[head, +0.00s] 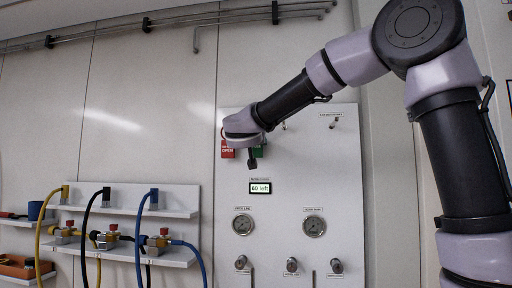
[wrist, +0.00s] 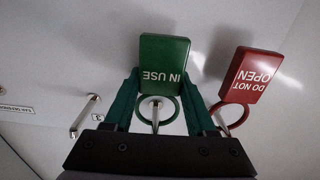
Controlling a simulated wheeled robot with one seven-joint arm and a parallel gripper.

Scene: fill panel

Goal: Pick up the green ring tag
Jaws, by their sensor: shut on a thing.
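The green ring tag (wrist: 163,60), a flat green plate reading "IN USE" with a green ring at its end, is between my gripper's two dark green fingers in the wrist view. My gripper (wrist: 162,82) is shut on the sides of the plate. The ring shows around a pale peg; whether it touches the peg I cannot tell. In the head view the green tag (head: 257,151) shows partly behind my gripper (head: 251,158), at the upper left of the white panel.
A red "DO NOT OPEN" tag (wrist: 252,75) hangs by its ring close to the right of my gripper. A bare peg (wrist: 86,115) is to the left. On the panel below are a "60 left" display (head: 260,188), two gauges and several knobs. Hoses (head: 140,235) hang at left.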

